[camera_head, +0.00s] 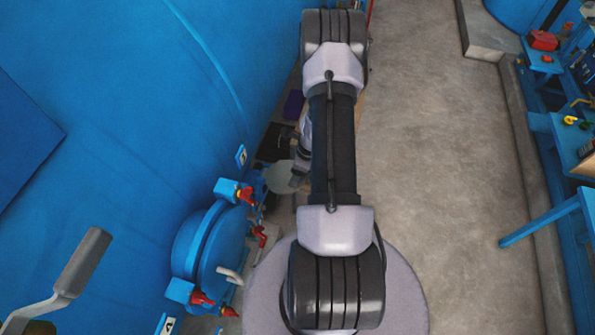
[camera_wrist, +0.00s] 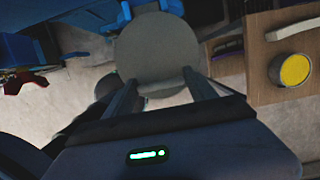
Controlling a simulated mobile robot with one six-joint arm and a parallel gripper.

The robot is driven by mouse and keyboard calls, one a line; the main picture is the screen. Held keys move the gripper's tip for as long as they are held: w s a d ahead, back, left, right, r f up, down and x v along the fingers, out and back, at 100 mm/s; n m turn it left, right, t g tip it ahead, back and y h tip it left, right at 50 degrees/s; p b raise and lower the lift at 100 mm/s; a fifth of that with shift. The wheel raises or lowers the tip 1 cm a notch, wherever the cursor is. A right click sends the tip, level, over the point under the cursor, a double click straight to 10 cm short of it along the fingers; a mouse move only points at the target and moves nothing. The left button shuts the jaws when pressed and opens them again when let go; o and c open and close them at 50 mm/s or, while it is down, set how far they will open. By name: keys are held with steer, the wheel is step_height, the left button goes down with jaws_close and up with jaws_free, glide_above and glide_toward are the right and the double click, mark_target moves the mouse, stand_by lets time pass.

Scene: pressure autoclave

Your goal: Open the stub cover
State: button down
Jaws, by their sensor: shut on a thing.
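A flat grey round disc (camera_wrist: 158,45) sits at the fingertips of my gripper (camera_wrist: 158,82) in the wrist view. The fingers are shut on its near edge. The disc (camera_head: 279,177) also shows in the head view, just left of my gripper (camera_head: 297,180), which my arm partly hides. A blue round hatch (camera_head: 212,250) with a pale handle and red-handled clamps stands on the side of the big blue vessel, nearer in the picture than the disc. I cannot tell whether the disc or the hatch is the stub cover.
The blue vessel wall (camera_head: 120,110) fills the left of the head view. A grey lever (camera_head: 82,262) stands at lower left. The grey floor (camera_head: 420,120) right of my arm is clear up to a kerb and blue benches (camera_head: 560,140). A yellow-topped round thing (camera_wrist: 293,70) shows at right.

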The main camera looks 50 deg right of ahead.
steer(key=shift+w, duration=0.1)
steer(key=c, duration=0.6)
jaws_free()
steer(key=shift+c, duration=0.2)
steer(key=shift+o, duration=1.1)
steer(key=shift+w+a, duration=0.1)
steer(key=shift+w, duration=0.1)
steer(key=shift+s, duration=0.15)
steer(key=shift+r, duration=0.25)
steer(key=p+v, duration=0.5)
steer(key=v, duration=1.2)
